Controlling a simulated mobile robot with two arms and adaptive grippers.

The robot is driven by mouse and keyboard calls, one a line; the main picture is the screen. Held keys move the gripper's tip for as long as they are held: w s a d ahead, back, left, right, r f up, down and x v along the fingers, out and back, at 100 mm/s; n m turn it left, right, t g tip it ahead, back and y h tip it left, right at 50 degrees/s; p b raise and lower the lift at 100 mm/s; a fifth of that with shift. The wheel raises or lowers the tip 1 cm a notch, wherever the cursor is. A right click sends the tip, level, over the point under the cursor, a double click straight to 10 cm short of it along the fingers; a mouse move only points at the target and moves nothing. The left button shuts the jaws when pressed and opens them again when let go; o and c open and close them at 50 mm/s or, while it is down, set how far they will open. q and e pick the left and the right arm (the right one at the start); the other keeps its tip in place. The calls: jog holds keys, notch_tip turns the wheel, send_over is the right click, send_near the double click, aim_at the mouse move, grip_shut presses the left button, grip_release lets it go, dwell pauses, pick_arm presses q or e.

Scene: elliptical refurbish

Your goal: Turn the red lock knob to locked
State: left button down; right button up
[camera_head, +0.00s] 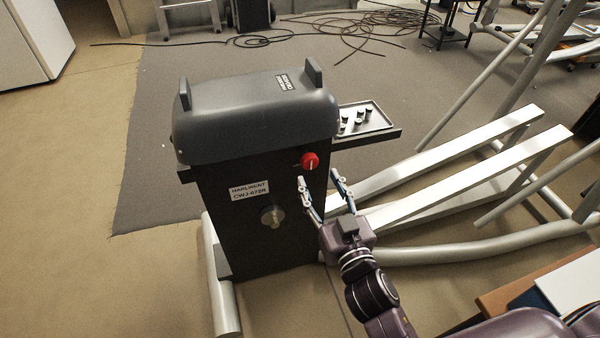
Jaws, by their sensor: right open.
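The red lock knob (309,161) sits on the upper right of the dark front panel of the elliptical's housing (240,232). My right gripper (318,180) is open, with its two fingers pointing up toward the panel. My left gripper is not in view.
A small tray (391,127) with several small parts juts out right of the housing. White rails (450,170) and grey tubes of the elliptical lie to the right. A round metal fitting (272,216) is lower on the panel. Cables (370,22) lie on the floor behind. The left floor is clear.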

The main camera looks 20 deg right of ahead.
aim_at(311, 163)
jog(key=w, duration=0.6)
jog(key=shift+w+a+r, duration=0.1)
jog(key=shift+w+a, duration=0.05)
jog(key=shift+w, duration=0.1)
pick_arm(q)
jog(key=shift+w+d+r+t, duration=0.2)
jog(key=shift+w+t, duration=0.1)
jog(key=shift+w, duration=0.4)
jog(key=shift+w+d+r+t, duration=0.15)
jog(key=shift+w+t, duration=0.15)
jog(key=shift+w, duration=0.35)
pick_arm(e)
jog(key=shift+w, duration=0.65)
jog(key=shift+c, duration=0.7)
jog(key=c, duration=1)
